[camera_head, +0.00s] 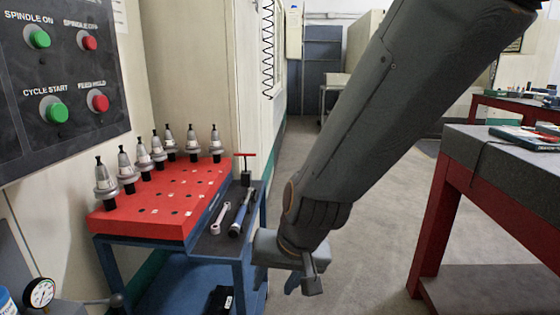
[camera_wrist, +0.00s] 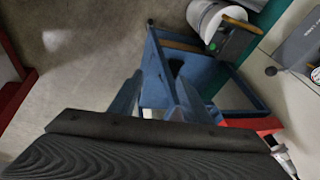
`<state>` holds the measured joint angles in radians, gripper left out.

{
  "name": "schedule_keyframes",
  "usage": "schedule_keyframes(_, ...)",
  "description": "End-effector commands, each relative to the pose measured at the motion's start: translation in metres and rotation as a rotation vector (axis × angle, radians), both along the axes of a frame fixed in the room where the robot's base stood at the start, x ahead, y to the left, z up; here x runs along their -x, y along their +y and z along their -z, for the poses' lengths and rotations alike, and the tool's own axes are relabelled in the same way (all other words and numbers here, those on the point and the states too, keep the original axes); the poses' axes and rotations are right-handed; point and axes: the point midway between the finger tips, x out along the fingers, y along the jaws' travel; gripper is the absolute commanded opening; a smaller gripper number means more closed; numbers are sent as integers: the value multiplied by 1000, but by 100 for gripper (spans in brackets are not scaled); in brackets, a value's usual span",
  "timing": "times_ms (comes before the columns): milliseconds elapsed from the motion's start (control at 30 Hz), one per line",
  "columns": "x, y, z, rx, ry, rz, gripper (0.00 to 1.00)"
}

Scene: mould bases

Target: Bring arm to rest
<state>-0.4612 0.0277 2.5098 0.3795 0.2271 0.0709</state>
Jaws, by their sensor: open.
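My arm (camera_head: 370,110) reaches down across the right-centre of the head view. My gripper (camera_head: 280,280) hangs low over the aisle, just right of the blue tool cart (camera_head: 238,270). In the wrist view my gripper (camera_wrist: 157,98) shows two bluish fingers spread apart with nothing held between them. The cart's blue frame (camera_wrist: 160,50) shows beyond the fingers. Whether the gripper touches the cart cannot be told.
A red tray (camera_head: 165,212) on the cart holds several tool holders. A control panel (camera_head: 65,75) is at left. A red-legged bench (camera_head: 450,200) stands at right. The floor (camera_head: 365,245) between is clear.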

Motion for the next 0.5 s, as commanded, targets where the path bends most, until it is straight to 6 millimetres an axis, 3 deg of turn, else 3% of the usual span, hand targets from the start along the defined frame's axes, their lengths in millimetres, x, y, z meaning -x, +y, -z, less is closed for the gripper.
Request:
schedule_keyframes(100, 21, -41, -13, 53, 77, -41, 43)
schedule_keyframes(500, 88, -138, -40, 209, 277, -104, 43)
